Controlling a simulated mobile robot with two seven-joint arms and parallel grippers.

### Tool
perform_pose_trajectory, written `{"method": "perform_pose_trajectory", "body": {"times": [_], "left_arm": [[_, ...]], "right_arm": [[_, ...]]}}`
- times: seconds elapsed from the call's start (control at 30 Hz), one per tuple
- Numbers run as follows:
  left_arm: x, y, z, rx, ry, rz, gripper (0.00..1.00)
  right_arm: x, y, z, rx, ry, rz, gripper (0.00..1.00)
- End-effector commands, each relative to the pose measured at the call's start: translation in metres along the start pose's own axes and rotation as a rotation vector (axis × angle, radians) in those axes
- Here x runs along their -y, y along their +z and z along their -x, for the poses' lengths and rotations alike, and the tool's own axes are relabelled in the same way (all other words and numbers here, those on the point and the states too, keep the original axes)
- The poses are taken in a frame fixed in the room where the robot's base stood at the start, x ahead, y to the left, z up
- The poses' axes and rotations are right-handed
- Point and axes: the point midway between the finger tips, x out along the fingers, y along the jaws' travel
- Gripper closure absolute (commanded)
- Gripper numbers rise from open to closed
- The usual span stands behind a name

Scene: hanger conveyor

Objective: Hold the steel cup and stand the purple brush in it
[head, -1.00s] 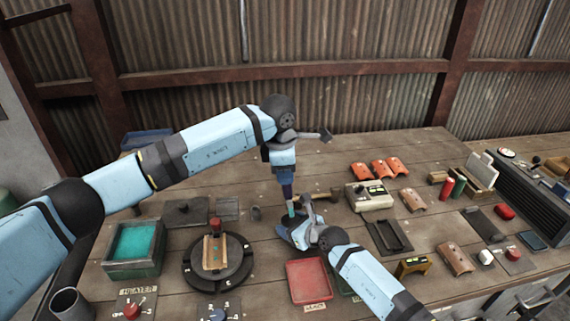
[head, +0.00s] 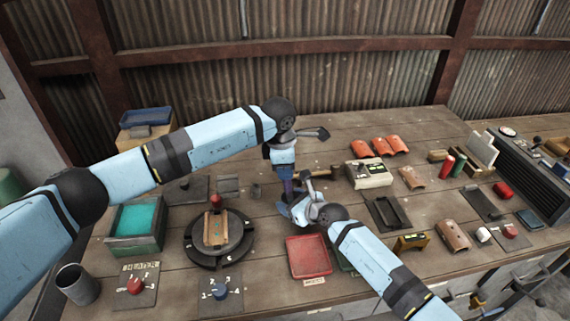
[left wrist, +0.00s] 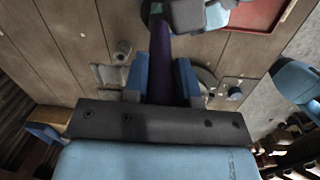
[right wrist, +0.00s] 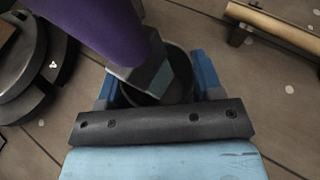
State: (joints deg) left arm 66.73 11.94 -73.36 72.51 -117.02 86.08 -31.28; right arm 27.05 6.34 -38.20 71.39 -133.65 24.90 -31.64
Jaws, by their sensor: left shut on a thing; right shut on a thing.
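The brush has a purple handle (left wrist: 160,60) and a dark end with a teal face. My left gripper (head: 286,174) is shut on the handle and holds the brush roughly upright, end down. My right gripper (head: 292,208), just below it, is shut on the steel cup (right wrist: 135,97), which looks dark and open at the top in the right wrist view. There the brush end (right wrist: 160,76) overlaps the cup's mouth, with the handle tilted to the upper left. I cannot tell how deep the end reaches. The cup is mostly hidden in the head view.
A round dark turntable (head: 245,243) and a teal-filled bin (head: 118,241) stand to the left. A red tray (head: 308,270) lies in front. A beige device (head: 369,174) stands right. A grey cylinder (head: 77,285) stands at front left.

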Motion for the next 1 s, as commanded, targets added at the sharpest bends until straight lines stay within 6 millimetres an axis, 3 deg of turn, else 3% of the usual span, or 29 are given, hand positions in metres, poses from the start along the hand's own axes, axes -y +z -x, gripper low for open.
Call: {"method": "perform_pose_trajectory", "body": {"times": [0.2, 0.23, 0.37, 0.73, 1.0], "left_arm": [[0.0, 0.0, 0.0, 0.0, 0.0, 0.0, 1.0], [0.0, 0.0, 0.0, 0.0, 0.0, 0.0, 0.72], [0.0, 0.0, 0.0, 0.0, 0.0, 0.0, 0.45], [-0.001, 0.0, 0.006, 0.001, 0.002, -0.001, 0.45], [-0.001, 0.0, 0.057, 0.0, 0.004, -0.002, 0.45]], "right_arm": [[0.0, -0.001, 0.0, -0.001, 0.0, 0.0, 0.65], [0.0, -0.001, 0.0, -0.001, 0.0, 0.0, 0.65], [0.0, -0.001, 0.0, -0.001, 0.0, 0.0, 0.65], [0.0, -0.001, 0.0, -0.001, 0.0, 0.0, 0.65], [0.0, -0.001, 0.0, -0.001, 0.0, 0.0, 0.65]]}}
